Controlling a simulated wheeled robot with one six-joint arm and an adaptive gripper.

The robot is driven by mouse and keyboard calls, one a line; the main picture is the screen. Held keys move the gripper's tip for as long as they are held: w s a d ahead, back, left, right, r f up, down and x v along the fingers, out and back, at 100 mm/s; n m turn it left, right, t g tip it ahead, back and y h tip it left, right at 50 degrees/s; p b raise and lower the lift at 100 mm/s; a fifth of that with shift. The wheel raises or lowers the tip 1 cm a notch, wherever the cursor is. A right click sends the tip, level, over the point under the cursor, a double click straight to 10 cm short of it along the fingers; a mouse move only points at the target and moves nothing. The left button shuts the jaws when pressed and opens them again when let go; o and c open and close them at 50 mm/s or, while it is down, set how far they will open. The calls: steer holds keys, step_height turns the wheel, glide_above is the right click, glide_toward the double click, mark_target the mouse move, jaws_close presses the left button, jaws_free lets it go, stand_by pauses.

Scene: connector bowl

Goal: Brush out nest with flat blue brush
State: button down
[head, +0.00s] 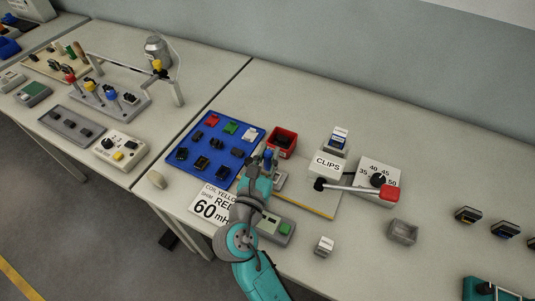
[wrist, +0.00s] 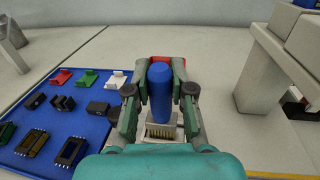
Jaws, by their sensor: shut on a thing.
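My gripper (wrist: 160,100) is shut on the blue brush (wrist: 160,82), whose thick blue handle stands upright between the fingers. The brush also shows as a small blue patch (head: 267,155) in the head view. Below the handle, in the wrist view, is a pale block with tan bristle-like strands (wrist: 163,130). I cannot tell where the brush head ends and the nest begins, or whether they touch. In the head view my gripper (head: 266,160) is over the bench between the blue tray and the CLIPS box, and my arm hides part of that spot.
A blue tray (head: 188,168) with several coloured connectors lies left. A red bin (head: 283,142) stands just behind my gripper. The CLIPS box (head: 328,167) and a lever with a red handle (head: 391,193) are right.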

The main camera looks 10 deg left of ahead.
steer(key=shift+s+d+r, duration=0.1)
steer(key=shift+s+d, duration=0.1)
steer(key=shift+d, duration=0.35)
steer(key=shift+a, duration=0.15)
steer(key=shift+w+a, duration=0.25)
steer(key=shift+a, duration=0.35)
steer(key=shift+d, duration=0.15)
steer(key=shift+s+d, duration=0.25)
steer(key=shift+d, duration=0.35)
steer(key=shift+a, duration=0.2)
steer(key=shift+w+a, duration=0.25)
steer(key=shift+a, duration=0.3)
